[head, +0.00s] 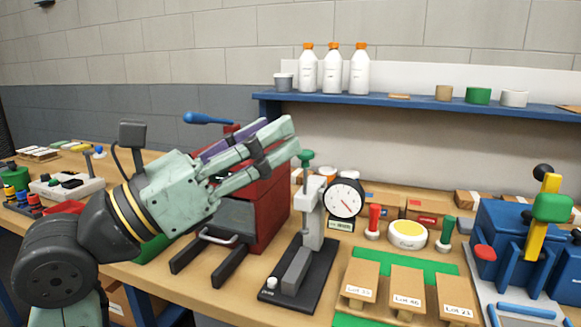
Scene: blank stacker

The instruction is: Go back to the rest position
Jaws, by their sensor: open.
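My gripper (292,138) is raised over the left-middle of the workbench (150,283), in front of the red machine (268,210). Its pale green fingers point up and to the right, a little apart. I see nothing clearly held between them. A purple bar (228,143) shows just behind the upper finger; whether it touches the finger I cannot tell. The fingers and wrist hide part of the red machine.
Right of my gripper stands a dial gauge (345,198) on a black-based stand (297,278). Several lot-labelled blocks (407,284) lie on the green mat. A blue press (515,240) stands far right. A blue shelf (420,104) holds bottles.

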